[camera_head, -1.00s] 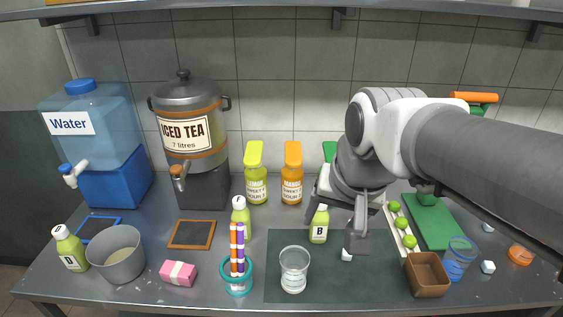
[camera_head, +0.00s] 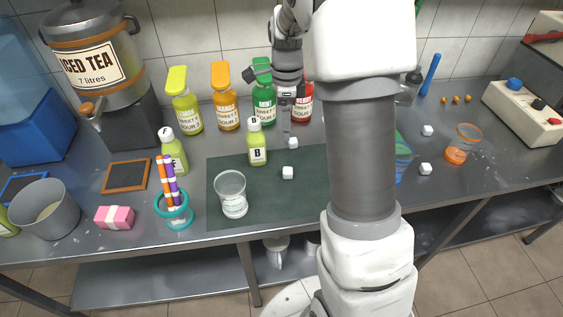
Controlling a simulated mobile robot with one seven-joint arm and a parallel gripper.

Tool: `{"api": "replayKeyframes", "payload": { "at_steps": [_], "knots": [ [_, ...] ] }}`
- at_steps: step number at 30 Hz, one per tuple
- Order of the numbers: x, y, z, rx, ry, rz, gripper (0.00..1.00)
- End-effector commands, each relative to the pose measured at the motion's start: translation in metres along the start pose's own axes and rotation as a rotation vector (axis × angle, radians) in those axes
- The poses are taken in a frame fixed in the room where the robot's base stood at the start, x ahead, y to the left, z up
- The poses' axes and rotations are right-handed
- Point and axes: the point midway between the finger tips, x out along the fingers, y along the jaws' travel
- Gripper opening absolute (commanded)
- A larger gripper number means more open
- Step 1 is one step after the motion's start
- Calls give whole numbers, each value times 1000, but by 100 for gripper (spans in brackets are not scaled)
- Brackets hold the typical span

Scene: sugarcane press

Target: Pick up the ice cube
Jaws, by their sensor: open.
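Several small white cubes that look like ice lie about. One ice cube (camera_head: 288,173) is on the dark green mat, right of the clear glass (camera_head: 231,194). A second ice cube (camera_head: 293,142) lies farther back, near the mat's far edge. Two more, a back cube (camera_head: 427,130) and a front cube (camera_head: 425,168), lie on the counter right of my arm. My open gripper (camera_head: 285,128) points down just behind the second cube, in front of the green and red bottles. It holds nothing that I can see. Its fingers overlap in this view, so the gap is hidden.
A green mint bottle (camera_head: 264,103) and a red bottle (camera_head: 302,106) stand behind my gripper. An orange-rimmed cup (camera_head: 462,146) is at right. My arm hides the mat's right part.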

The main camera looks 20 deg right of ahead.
Motion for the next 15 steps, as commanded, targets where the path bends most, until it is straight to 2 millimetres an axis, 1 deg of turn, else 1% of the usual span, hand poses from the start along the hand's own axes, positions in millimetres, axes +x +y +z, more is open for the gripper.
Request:
{"api": "replayKeyframes", "payload": {
  "at_steps": [5, 12, 15],
  "knots": [
    [34, 1, -1, 6, 2, 7, 72],
    [86, 2, -1, 4, 1, 7, 72],
    [103, 1, -1, 4, 1, 5, 72]
  ]
}}
